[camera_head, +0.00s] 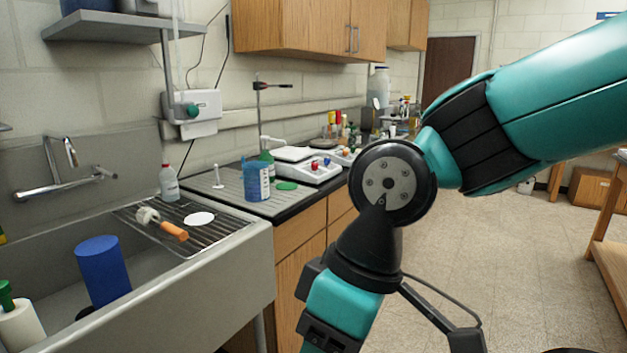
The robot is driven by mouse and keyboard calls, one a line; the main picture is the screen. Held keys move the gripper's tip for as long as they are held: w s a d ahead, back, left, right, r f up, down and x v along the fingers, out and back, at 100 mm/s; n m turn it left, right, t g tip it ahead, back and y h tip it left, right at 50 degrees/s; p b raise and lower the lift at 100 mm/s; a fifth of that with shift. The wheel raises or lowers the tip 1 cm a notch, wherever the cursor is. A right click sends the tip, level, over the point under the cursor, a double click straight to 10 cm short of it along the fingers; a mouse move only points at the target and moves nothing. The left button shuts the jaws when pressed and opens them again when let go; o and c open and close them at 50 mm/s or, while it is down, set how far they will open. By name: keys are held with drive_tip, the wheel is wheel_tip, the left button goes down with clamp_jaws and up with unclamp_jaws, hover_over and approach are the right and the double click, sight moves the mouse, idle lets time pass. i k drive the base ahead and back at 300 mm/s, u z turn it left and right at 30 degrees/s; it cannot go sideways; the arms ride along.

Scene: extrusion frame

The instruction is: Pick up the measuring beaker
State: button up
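A measuring beaker (257,182), clear with blue markings or contents, stands upright on the ribbed grey drainboard (233,185) of the counter, right of the sink. A green-topped bottle (266,158) stands just behind it, and a green disc (287,186) lies to its right. My teal and black arm reaches in from the upper right and bends downward in front of the wooden cabinets, to the right of the beaker and apart from it.
A grey sink (190,300) holds a blue cylinder (103,271). A wire rack (190,225) across it carries an orange-handled brush (163,225) and a white disc (199,218). A white scale (304,168) stands right of the beaker. Open floor (510,250) lies to the right.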

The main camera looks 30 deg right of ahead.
sight(256, 176)
drive_tip(key=z, duration=1.75)
drive_tip(key=i, duration=2.95)
drive_tip(key=u, duration=2.65)
drive_tip(key=i, duration=0.5)
drive_tip(key=u, duration=0.1)
